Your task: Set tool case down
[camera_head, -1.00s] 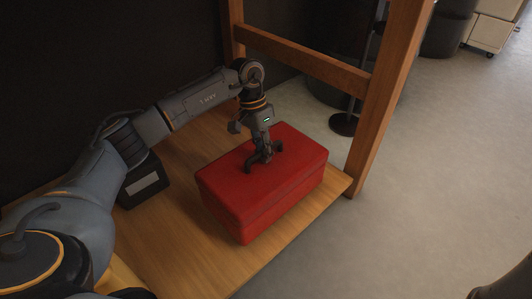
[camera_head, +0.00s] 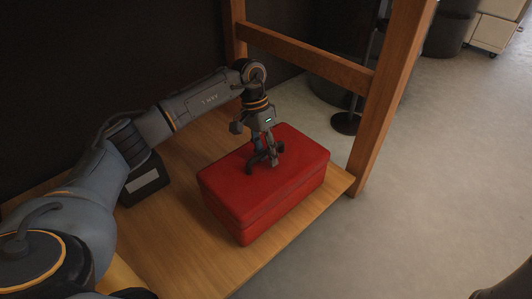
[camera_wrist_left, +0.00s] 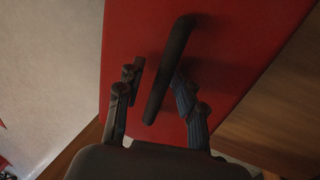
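The red tool case (camera_head: 290,185) rests flat on a wooden surface (camera_head: 180,225), its lid shut and its dark handle on top. My left gripper (camera_head: 263,159) points down at the handle from above. In the left wrist view, the handle (camera_wrist_left: 167,70) stands between the two fingers of my left gripper (camera_wrist_left: 157,82). A gap shows between the left finger and the handle; the right finger is close beside it, and I cannot tell whether they touch. The fingers look open around the handle. The red lid (camera_wrist_left: 225,40) fills much of that view. My right gripper is not in view.
A wooden post (camera_head: 385,100) and crossbar (camera_head: 305,62) rise behind and right of the case. A black box (camera_head: 145,182) with a pale label sits on the wood at left. Grey floor (camera_head: 430,180) lies open at right, with pale drawers (camera_head: 490,35) at the back.

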